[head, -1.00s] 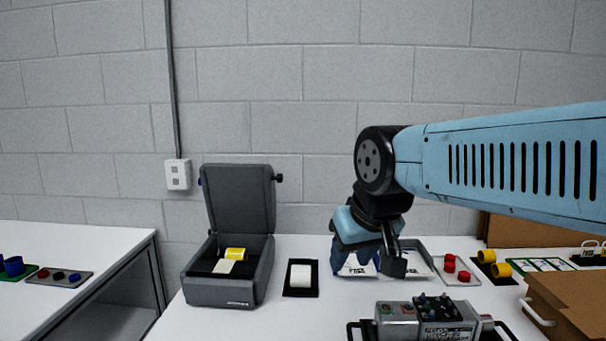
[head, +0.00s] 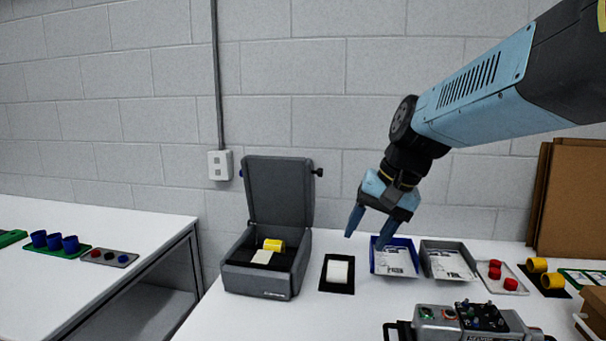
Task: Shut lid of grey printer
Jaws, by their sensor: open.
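The grey printer (head: 259,283) stands on the white table, left of centre in the head view. Its lid (head: 280,190) is raised upright, leaning slightly back, with a dark knob on its right side. Inside the open body lie a yellow roll (head: 274,245) and a pale label strip (head: 262,257). My gripper (head: 365,241) is open and empty, its blue fingers pointing down. It is to the right of the printer, apart from it, around the blue tray in the picture. Its height above the table is hard to judge.
A white roll (head: 337,271) on a black mat (head: 336,288) lies just right of the printer. A blue tray (head: 396,273) and a grey tray (head: 449,280) hold papers. A grey device (head: 437,325) stands in front. A wall socket (head: 220,165) is behind.

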